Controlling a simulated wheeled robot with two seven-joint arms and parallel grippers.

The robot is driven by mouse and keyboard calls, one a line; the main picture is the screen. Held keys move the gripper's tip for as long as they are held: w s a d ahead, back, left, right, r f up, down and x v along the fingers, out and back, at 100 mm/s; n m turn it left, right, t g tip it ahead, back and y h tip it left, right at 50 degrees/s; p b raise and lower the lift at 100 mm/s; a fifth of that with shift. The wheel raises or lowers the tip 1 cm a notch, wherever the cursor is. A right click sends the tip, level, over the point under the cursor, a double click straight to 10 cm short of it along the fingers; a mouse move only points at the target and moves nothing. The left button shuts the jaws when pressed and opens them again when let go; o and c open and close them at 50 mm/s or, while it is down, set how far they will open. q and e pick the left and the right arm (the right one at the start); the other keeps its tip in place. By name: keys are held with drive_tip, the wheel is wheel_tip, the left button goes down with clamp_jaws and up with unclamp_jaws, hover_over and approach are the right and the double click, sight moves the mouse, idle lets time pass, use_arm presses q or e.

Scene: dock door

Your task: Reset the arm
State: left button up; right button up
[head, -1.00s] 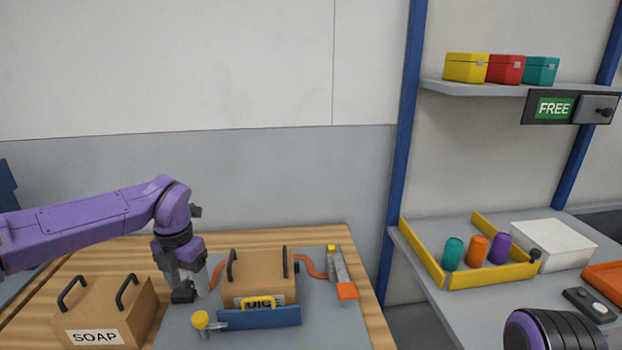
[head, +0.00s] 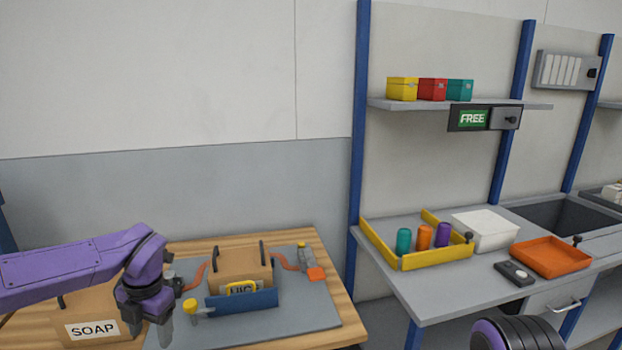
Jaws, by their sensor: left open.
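My left arm is purple and comes in from the left. Its gripper (head: 158,330) is open and points down over the near left of the wooden table (head: 297,243), in front of the SOAP box (head: 92,329), which it partly hides. Nothing shows between its fingers. My right arm shows only as a dark, purple-rimmed link at the bottom right; its gripper is out of view.
A cardboard box (head: 240,265) with two dark handles sits behind a blue bar (head: 243,300) on a grey mat (head: 300,317). To the right, a grey counter (head: 420,297) holds a yellow-walled tray (head: 436,261) with three cylinders, a white box (head: 486,231) and an orange tray (head: 551,257).

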use_arm(q)
drive_tip(key=s+f+m+t+y, duration=0.25)
drive_tip(key=s+f+m, duration=0.35)
drive_tip(key=f, duration=0.5)
drive_tip(key=s+f+m+t+y, duration=0.1)
drive_tip(key=s+f+m+y, duration=0.25)
drive_tip(key=f+m, duration=0.6)
drive_tip(key=s+f+m+h, duration=0.1)
drive_tip(key=s+f+m, duration=0.2)
drive_tip(key=s, duration=0.3)
drive_tip(key=s+d+f+m+h, duration=0.1)
drive_tip(key=s+f+m, duration=0.3)
drive_tip(key=s, duration=0.3)
drive_tip(key=s+f+m+h, duration=0.2)
drive_tip(key=s+f+m, duration=0.1)
drive_tip(key=s, duration=0.4)
drive_tip(key=shift+d+f+m, duration=0.2)
drive_tip(key=shift+d+m, duration=0.2)
drive_tip(key=shift+m, duration=0.25)
drive_tip(key=shift+s, duration=0.15)
